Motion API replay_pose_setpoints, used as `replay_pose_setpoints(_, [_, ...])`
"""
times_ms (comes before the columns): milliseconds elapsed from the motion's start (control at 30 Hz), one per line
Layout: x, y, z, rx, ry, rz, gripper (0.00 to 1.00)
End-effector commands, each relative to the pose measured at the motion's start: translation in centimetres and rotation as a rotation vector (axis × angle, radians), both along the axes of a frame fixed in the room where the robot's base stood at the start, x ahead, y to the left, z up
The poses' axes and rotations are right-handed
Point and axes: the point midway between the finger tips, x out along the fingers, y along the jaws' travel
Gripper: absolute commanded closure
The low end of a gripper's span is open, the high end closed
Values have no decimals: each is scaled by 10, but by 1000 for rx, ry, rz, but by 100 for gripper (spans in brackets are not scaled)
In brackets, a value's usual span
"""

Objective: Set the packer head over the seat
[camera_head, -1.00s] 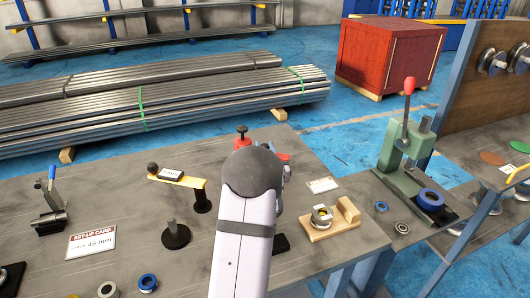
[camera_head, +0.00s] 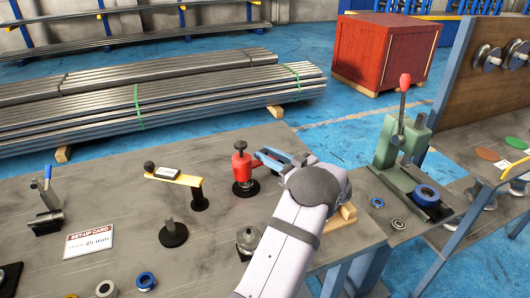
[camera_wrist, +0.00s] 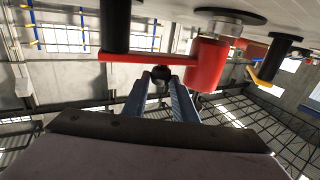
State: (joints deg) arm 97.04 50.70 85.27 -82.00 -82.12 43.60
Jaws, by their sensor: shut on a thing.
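The red packer post (camera_head: 242,168) stands upright on a round black base. In the wrist view the post (camera_wrist: 207,65) carries a red swing arm (camera_wrist: 140,57), with a black cylinder (camera_wrist: 115,25) at its other end, apparently the packer head. My gripper (camera_head: 268,160) is right of the post in the head view. In the wrist view its grey-blue fingers (camera_wrist: 160,80) are around a small black knob (camera_wrist: 160,73) beside the swing arm. A round metal piece (camera_head: 248,240) on a dark base, possibly the seat, is nearer the camera. My gripper hides most of the swing arm in the head view.
A yellow arm (camera_head: 178,176) on a black post stands left of the red post. A wooden block (camera_head: 347,216) is partly hidden behind my arm. A green press (camera_head: 395,150) stands at right. Rings (camera_head: 146,282) lie near the front edge.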

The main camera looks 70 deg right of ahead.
Motion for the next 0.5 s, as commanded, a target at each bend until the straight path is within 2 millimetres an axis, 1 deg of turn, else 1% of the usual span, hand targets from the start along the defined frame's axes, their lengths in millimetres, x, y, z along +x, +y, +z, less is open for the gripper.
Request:
replay_pose_setpoints(200, [-6, 1, 1, -4, -3, 93, 100])
replay_pose_setpoints(500, [-8, 2, 3, -5, -6, 148, 100])
